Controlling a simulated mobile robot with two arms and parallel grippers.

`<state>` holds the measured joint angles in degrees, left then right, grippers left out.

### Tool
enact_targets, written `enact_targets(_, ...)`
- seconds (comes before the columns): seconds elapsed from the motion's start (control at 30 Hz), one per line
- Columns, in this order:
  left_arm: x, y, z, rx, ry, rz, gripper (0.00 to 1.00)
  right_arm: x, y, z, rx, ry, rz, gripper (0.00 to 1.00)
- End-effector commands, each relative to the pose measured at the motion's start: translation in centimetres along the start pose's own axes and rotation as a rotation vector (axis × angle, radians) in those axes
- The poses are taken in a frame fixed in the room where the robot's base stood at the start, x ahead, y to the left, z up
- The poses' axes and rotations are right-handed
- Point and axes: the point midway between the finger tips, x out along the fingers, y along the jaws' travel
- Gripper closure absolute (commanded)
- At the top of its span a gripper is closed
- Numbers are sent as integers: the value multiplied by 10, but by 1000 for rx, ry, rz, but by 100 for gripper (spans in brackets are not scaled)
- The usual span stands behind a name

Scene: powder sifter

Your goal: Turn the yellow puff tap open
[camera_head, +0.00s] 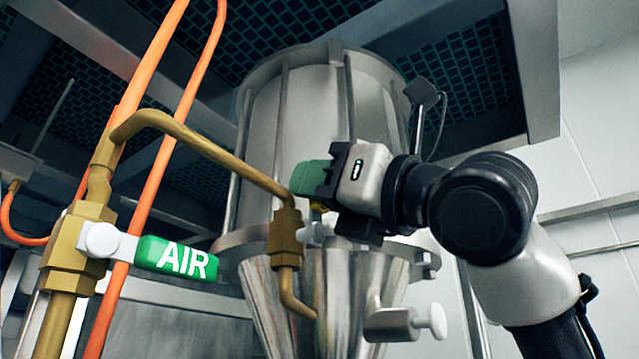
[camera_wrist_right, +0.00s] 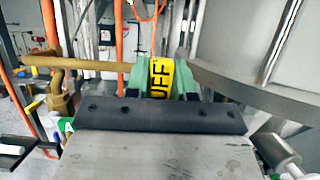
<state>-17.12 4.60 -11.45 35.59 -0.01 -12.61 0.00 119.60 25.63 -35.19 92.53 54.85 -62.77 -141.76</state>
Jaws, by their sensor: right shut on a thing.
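The yellow puff tap handle (camera_wrist_right: 161,77) sits between the two green fingers of my right gripper (camera_wrist_right: 162,82) in the right wrist view, with the letters "UFF" showing. In the head view my right gripper (camera_head: 314,182) reaches in from the right and is shut on the handle. Only a small bit of the yellow handle (camera_head: 320,206) shows there, under the green fingers. The brass valve body (camera_head: 284,238) of this tap is just below and left of the gripper. My left gripper is not in view.
A green tap handle marked AIR (camera_head: 178,259) juts out from a brass fitting at the left. A large steel vessel (camera_head: 290,130) with a cone stands behind the gripper. A brass pipe (camera_head: 215,150) and orange hoses (camera_head: 190,100) run left of it.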

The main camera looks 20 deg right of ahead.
Motion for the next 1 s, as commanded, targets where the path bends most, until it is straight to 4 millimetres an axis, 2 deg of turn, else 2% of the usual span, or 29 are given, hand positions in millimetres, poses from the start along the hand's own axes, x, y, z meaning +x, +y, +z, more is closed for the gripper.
enact_targets(0.33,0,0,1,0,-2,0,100,0,1,0,-6,-2,2,100)
enact_targets(0.37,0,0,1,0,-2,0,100,0,1,0,-6,-2,2,72)
enact_targets(0.5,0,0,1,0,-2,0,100,0,1,0,-5,-2,2,51)
enact_targets(0.83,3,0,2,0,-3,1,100,-4,0,0,-3,-2,1,51)
enact_targets(1.0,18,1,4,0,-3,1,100,-28,0,-3,-4,-6,0,51)
